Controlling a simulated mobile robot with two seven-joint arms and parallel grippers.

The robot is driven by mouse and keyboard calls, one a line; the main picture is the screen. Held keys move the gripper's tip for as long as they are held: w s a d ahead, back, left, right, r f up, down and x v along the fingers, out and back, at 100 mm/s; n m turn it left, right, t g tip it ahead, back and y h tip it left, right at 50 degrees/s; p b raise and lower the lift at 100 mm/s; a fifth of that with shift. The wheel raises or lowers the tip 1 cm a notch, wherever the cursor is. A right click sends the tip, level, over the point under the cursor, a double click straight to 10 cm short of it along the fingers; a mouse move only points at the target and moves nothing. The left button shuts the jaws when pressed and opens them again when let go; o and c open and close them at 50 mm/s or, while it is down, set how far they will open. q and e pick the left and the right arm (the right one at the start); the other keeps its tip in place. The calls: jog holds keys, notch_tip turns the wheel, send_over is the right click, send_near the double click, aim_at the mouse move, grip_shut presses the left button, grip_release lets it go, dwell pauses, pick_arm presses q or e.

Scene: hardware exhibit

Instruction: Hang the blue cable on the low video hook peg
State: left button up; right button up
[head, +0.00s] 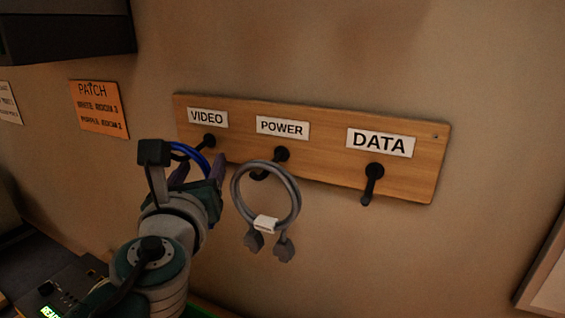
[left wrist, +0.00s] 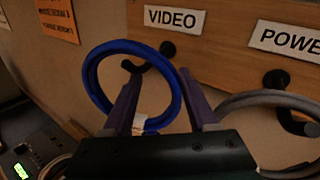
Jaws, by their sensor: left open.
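The blue cable (head: 190,151) is a coiled loop, mostly hidden behind my left gripper in the head view. In the left wrist view the blue cable (left wrist: 88,76) shows as a ring with a white tag low on it. The black video hook peg (head: 208,141) is under the VIDEO label. In the left wrist view the video hook peg's (left wrist: 168,48) tip shows inside the ring; I cannot tell whether the ring rests on it. My left gripper (head: 202,166) is open, its purple fingers on either side of the ring's right part. My right gripper is not in view.
A wooden board (head: 328,172) on the wall carries the hooks. A grey cable (head: 296,196) hangs on the POWER hook (head: 281,154), close right of my left gripper. The DATA hook (head: 373,172) is empty. An orange sign (head: 99,112) is at left. Wall below DATA is clear.

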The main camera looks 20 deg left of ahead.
pick_arm(q)
jog(key=p+v, duration=0.1)
jog(key=v, duration=0.8)
jog(key=s+a+f+n+g+y, duration=0.2)
jog(key=s+a+n+g, duration=0.6)
jog(key=n, duration=0.9)
jog(key=s+d+f+n+g+h, duration=0.4)
jog(key=s+d+f+n+h, duration=0.2)
jog(key=s+d+n+h, duration=0.4)
notch_tip(320, 180, up, 16)
jog(key=s+d+p, duration=0.2)
jog(key=d+p, duration=0.1)
jog(key=p, duration=1.3)
jog(key=shift+s+g, duration=0.25)
jog(key=shift+g, duration=0.05)
